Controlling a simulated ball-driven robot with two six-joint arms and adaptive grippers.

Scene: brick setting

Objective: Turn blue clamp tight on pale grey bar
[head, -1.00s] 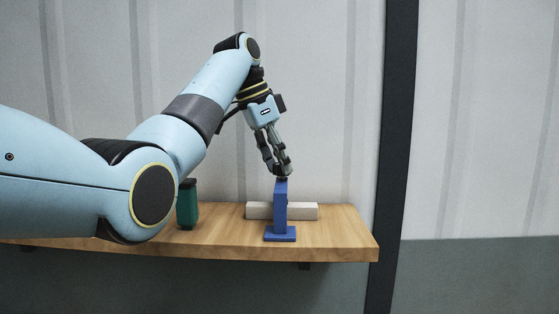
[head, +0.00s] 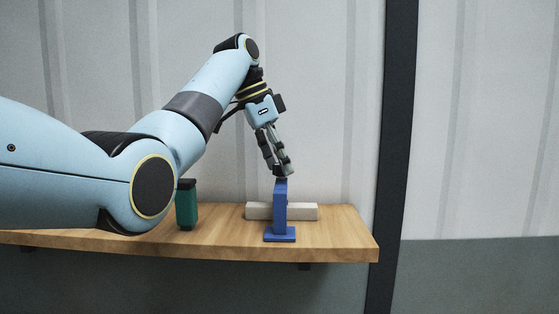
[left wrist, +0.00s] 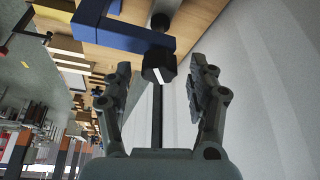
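The blue clamp (head: 280,206) stands upright on its flat foot near the shelf's front edge, in front of the pale grey bar (head: 260,211), which lies sideways and is partly hidden by it. My left gripper (head: 282,173) points down at the clamp's top. In the left wrist view the blue clamp (left wrist: 125,35) is at the top, and a dark knob (left wrist: 159,67) with a white mark sits between and just beyond my left fingertips (left wrist: 162,80). The fingers are apart, with visible gaps to the knob. The bar is not clear in that view. My right gripper is out of view.
A green bottle-like object with a dark cap (head: 187,204) stands on the wooden shelf (head: 340,236), left of the clamp. The shelf is clear right of the bar. A corrugated wall is behind, and a dark post (head: 393,150) stands at right.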

